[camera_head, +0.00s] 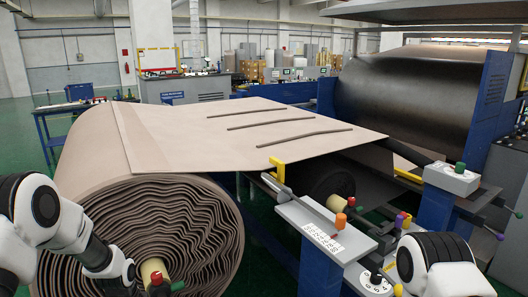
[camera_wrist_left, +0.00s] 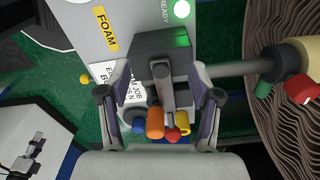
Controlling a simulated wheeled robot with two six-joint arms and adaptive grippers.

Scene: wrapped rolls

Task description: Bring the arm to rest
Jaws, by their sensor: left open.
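My left arm (camera_head: 70,235) comes in from the left in the head view, in front of the end of a large wrapped roll (camera_head: 170,225). Its gripper does not show there. In the left wrist view my left gripper (camera_wrist_left: 159,72) is open, its two fingers spread on either side of a grey lever (camera_wrist_left: 166,92) on a dark block (camera_wrist_left: 162,52). Whether the fingers touch it I cannot tell. Orange (camera_wrist_left: 155,122), blue, red and yellow knobs sit below the lever. My right arm (camera_head: 440,265) shows at the bottom right of the head view; its gripper is not in view.
A panel with a "FOAM" label (camera_wrist_left: 107,28) and a green light (camera_wrist_left: 181,9) lies close to the left gripper. A shaft (camera_wrist_left: 235,68) and the layered roll end (camera_wrist_left: 285,125) are to its right. A grey control console (camera_head: 322,232) stands between the arms in the head view.

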